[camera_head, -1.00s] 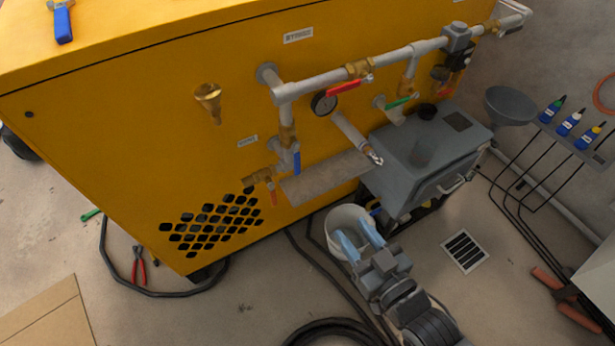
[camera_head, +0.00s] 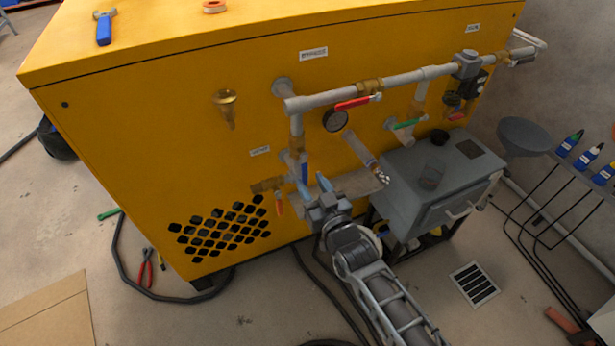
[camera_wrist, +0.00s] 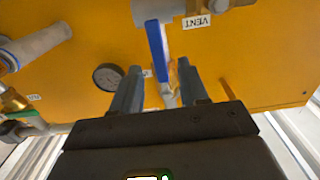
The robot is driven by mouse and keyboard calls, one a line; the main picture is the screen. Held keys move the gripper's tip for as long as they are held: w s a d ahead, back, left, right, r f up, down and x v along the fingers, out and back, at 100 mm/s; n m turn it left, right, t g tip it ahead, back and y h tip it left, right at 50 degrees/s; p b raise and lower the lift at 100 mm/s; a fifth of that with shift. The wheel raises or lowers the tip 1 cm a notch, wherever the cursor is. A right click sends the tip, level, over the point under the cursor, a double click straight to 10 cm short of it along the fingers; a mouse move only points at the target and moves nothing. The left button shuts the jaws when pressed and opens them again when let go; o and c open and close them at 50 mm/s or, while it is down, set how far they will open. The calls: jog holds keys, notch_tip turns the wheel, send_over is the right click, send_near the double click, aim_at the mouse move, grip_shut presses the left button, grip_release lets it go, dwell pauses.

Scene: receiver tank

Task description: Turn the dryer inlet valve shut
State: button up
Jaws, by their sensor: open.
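A valve with a long blue lever (camera_head: 304,170) sits on the grey vertical pipe (camera_head: 296,128) at the front of the yellow cabinet (camera_head: 180,120). The lever hangs down, in line with the pipe. In the wrist view the blue lever (camera_wrist: 156,50) lies between the two fingers, near a VENT label (camera_wrist: 196,21). My gripper (camera_head: 314,190) is open, its fingers on either side of the lever; contact cannot be told. A red-handled valve (camera_head: 357,102) and a green-handled valve (camera_head: 408,124) are farther right. No readable label tells which is the dryer inlet.
An orange-handled valve (camera_head: 279,204) is close left of my gripper. A pressure gauge (camera_head: 335,120) and a capped pipe stub (camera_head: 365,153) are to the right. A grey box (camera_head: 435,185) stands behind my arm on the right. Hoses lie on the floor.

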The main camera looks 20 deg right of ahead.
aim_at(305, 174)
jog(key=shift+w, duration=1.6)
grip_shut()
